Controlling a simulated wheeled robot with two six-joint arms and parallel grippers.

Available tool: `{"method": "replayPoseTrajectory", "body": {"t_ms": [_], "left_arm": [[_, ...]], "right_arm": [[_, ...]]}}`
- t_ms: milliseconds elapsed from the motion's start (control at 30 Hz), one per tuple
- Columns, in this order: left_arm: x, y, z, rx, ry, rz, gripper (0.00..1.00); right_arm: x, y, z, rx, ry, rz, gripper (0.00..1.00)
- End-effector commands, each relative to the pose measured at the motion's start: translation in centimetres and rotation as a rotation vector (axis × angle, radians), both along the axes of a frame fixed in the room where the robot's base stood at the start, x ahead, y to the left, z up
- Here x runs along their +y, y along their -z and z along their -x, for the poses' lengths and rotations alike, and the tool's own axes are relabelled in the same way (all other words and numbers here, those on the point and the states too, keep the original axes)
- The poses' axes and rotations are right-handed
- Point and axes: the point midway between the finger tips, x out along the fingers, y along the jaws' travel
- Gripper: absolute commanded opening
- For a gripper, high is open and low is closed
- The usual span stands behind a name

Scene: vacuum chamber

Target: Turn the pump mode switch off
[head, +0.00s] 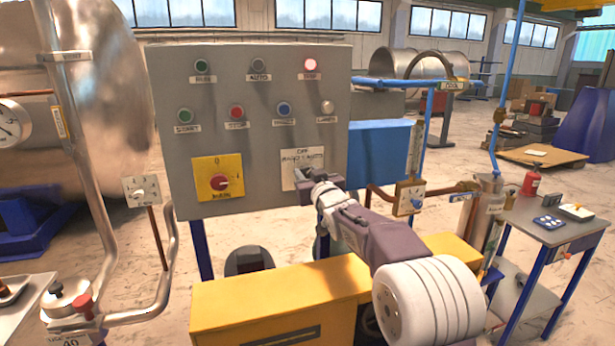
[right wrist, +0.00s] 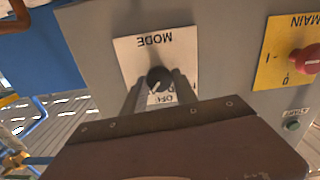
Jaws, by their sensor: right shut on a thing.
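The pump mode switch is a small black knob (right wrist: 160,79) on a white label plate (right wrist: 142,54) marked MODE, with OFF among its other markings. In the head view the plate (head: 303,160) is at the lower right of the grey control panel, and my gripper hides most of the knob. My right gripper (head: 308,183) reaches the panel there. In the right wrist view its two fingers (right wrist: 157,88) stand on either side of the knob and are shut on it. The knob carries a pale pointer line; its exact setting is hard to read. My left gripper is not in view.
A yellow box (head: 240,305) stands below. Pipes and a valve (head: 410,199) are to the right.

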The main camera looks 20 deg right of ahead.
Motion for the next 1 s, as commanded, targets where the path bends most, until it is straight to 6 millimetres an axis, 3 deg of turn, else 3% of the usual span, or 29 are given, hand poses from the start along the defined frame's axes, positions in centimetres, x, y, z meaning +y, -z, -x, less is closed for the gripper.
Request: {"method": "replayPoseTrajectory", "body": {"t_ms": [500, 1000], "left_arm": [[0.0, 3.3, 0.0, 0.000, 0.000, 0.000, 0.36], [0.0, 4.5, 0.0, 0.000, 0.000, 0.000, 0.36]], "right_arm": [[0.2, 0.3, 0.0, -0.015, 0.000, 0.414, 0.00], [0.2, 0.2, 0.0, -0.023, -0.001, 0.672, 0.00]]}}
